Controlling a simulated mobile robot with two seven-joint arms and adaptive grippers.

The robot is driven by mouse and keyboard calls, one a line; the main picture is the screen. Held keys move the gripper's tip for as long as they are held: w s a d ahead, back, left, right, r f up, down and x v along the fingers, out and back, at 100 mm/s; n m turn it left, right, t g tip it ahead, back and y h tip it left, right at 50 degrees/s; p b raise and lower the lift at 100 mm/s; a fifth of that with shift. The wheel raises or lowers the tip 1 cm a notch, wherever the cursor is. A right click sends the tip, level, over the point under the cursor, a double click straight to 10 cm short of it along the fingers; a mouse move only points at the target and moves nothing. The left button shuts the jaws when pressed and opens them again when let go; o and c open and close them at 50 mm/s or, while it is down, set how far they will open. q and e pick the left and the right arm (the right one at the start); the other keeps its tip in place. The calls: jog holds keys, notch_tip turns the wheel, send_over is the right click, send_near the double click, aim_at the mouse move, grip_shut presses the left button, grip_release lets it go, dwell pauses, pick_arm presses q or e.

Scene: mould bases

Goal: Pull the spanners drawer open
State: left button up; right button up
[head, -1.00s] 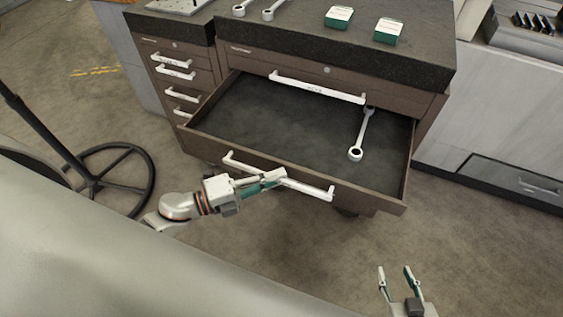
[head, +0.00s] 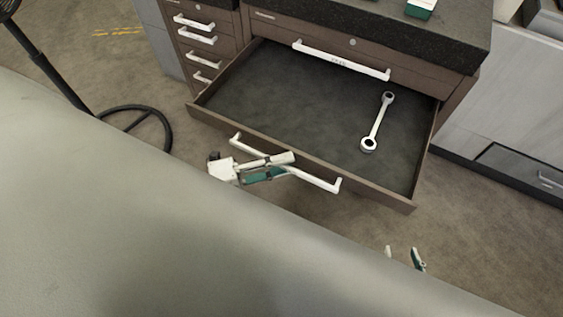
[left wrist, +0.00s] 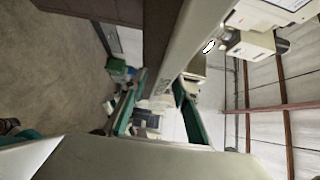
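The brown drawer (head: 205,112) of the wide cabinet stands far out. A single ring-ended spanner (head: 378,122) lies in it on the right. Its white bar handle (head: 315,180) crosses the drawer front, and my gripper hides the middle, so I cannot read a label. My left gripper (head: 280,165) has a finger on each side of this handle and is shut on it. In the left wrist view the pale handle bar (left wrist: 193,42) runs between the fingers (left wrist: 160,100). My right gripper (head: 403,257) is empty, fingers apart, low over the floor, partly hidden by my own body.
A shut drawer with its own handle (head: 340,60) is directly above. A narrower stack of drawers (head: 205,40) stands to the left. A dark stand (head: 140,120) with a round base is on the floor at left. Bare floor lies right of the open drawer.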

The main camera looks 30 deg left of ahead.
pick_arm(q)
jog(key=shift+a, duration=0.1)
jog(key=v, duration=1.2)
dwell(0.5)
